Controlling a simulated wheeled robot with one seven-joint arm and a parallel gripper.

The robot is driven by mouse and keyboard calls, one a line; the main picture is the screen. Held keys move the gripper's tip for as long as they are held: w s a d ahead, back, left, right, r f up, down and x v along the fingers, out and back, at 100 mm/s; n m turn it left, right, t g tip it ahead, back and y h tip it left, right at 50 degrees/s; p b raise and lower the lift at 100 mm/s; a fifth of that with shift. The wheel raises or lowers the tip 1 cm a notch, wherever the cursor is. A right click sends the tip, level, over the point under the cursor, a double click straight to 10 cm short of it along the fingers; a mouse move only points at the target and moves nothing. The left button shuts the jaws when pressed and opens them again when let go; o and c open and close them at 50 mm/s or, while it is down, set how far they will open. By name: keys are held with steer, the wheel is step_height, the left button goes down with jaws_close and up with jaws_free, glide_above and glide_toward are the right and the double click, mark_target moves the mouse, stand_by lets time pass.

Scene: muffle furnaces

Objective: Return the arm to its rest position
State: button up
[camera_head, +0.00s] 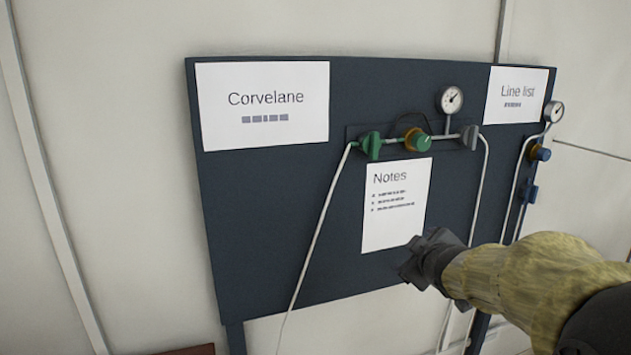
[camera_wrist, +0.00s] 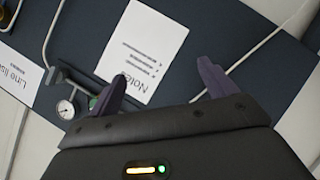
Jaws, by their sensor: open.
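My arm reaches in from the lower right of the head view in a yellowish sleeve. My gripper (camera_head: 408,268) is dark and sits in front of the lower edge of the Notes sheet (camera_head: 394,215). In the wrist view my gripper (camera_wrist: 160,88) shows two purple-grey fingers spread wide apart with nothing between them. The Notes sheet also shows in the wrist view (camera_wrist: 145,50), beyond the fingers. I cannot tell the exact gap between the fingers and the board.
A dark blue board (camera_head: 270,220) carries a Corvelane sign (camera_head: 264,105), a Line list sign (camera_head: 517,95), green valve knobs (camera_head: 371,145), a pressure gauge (camera_head: 451,99) and thin pipes. A blue valve (camera_head: 540,153) is at right. The space left of my gripper looks clear.

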steer(key=s+a+f+m+g+p, duration=0.1)
steer(key=s+a+f+m+g, duration=0.2)
steer(key=s+f, duration=0.6)
steer(key=s+a+f+m+g+p, duration=0.1)
steer(key=s+a+f+m+g, duration=0.2)
steer(key=s+f+m+g, duration=0.3)
steer(key=s+f+g, duration=0.1)
steer(key=s+f, duration=0.2)
steer(key=s, duration=0.3)
steer(key=shift+s+f, duration=0.2)
steer(key=shift+s, duration=0.1)
steer(key=shift+c, duration=0.4)
